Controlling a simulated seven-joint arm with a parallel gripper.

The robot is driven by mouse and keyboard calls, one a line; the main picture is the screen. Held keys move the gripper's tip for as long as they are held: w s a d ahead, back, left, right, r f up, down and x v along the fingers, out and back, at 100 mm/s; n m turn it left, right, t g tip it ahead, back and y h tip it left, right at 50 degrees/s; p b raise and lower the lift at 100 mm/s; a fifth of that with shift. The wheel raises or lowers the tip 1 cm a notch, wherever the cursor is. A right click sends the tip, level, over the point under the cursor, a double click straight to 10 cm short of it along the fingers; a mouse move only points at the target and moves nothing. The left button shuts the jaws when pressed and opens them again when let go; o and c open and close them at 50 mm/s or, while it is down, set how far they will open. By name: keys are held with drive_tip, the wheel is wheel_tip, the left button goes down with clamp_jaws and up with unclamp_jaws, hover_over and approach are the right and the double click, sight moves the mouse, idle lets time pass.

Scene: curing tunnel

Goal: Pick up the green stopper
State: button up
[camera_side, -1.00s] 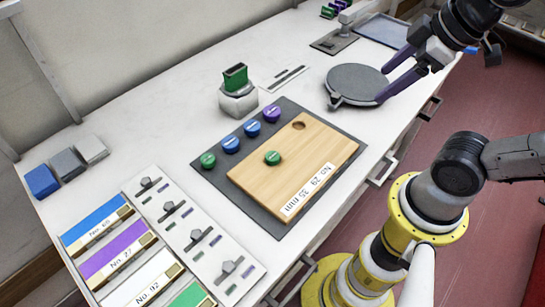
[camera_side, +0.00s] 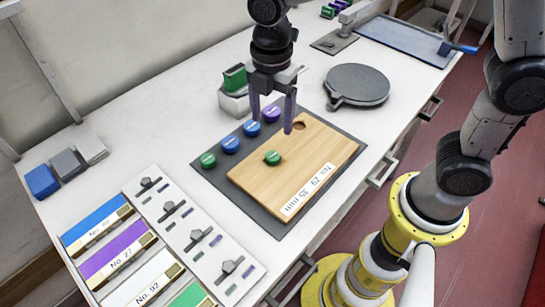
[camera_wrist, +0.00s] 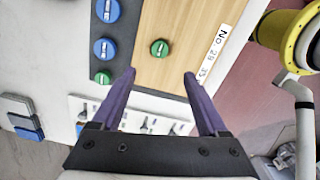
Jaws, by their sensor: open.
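One green stopper (camera_side: 272,158) sits on the wooden board (camera_side: 320,160); it also shows in the wrist view (camera_wrist: 159,48). A second green stopper (camera_side: 208,160) is on the dark grey mat (camera_side: 263,213), left of the board, and also in the wrist view (camera_wrist: 103,78). My gripper (camera_side: 272,124) is open and empty, above the mat and the board's far part. In the wrist view the stopper on the board lies just beyond the gap between my purple fingers (camera_wrist: 160,77), without touching them.
Two blue stoppers (camera_side: 231,144) (camera_side: 252,128) and a purple stopper (camera_side: 271,113) line the mat's left edge. The board has an empty round hole (camera_side: 299,125). A grey round plate (camera_side: 357,84) stands at the right.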

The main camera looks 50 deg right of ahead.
sight(273, 155)
drive_tip(key=f, duration=1.1)
drive_tip(key=shift+d+f, duration=0.2)
drive_tip(key=shift+f, duration=0.05)
drive_tip(key=shift+f, duration=0.1)
clamp_jaws()
